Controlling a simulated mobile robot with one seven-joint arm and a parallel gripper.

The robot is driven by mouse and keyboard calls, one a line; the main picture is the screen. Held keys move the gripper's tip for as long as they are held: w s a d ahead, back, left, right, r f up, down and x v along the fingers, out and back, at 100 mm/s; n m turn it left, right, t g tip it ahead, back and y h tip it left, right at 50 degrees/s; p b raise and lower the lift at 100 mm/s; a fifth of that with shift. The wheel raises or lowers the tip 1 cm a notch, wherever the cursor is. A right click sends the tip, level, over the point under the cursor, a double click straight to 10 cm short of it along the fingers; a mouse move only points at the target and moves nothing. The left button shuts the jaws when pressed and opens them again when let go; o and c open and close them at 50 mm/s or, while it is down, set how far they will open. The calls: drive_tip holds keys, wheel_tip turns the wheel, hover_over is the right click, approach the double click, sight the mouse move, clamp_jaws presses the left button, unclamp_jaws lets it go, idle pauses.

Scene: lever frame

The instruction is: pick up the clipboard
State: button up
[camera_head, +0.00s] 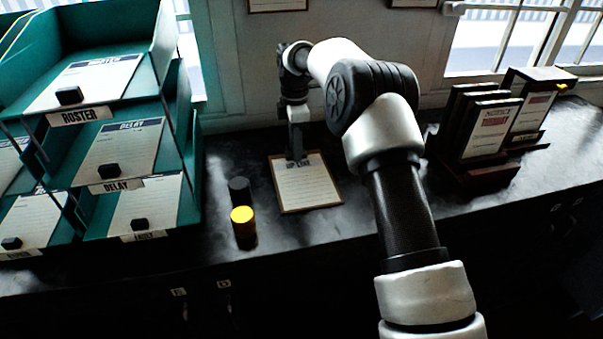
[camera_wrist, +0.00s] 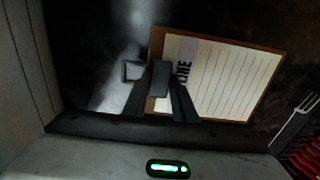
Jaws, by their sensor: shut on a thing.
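The clipboard (camera_head: 306,187) lies on the dark counter in the head view, a brown board with a lined white sheet headed with dark lettering. It also shows in the wrist view (camera_wrist: 225,80), turned on its side with its heading near my gripper. My gripper (camera_head: 297,160) points down at the clipboard's far edge, where the clip sits. In the wrist view my gripper (camera_wrist: 160,95) is shut on the clipboard at that end. The fingers hide most of the clip. I cannot tell whether the board is lifted off the counter.
A green tray rack (camera_head: 190,190) with labelled sheets stands at the left. Black and yellow cylinders (camera_head: 242,215) stand between it and the clipboard. Dark boxes or books on a stand (camera_head: 490,125) are at the right. The wall and windows are close behind. Counter in front of the clipboard is clear.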

drive_tip(key=shift+r, duration=0.1)
wheel_tip(320, 180, up, 10)
idle(0.4)
idle(1.0)
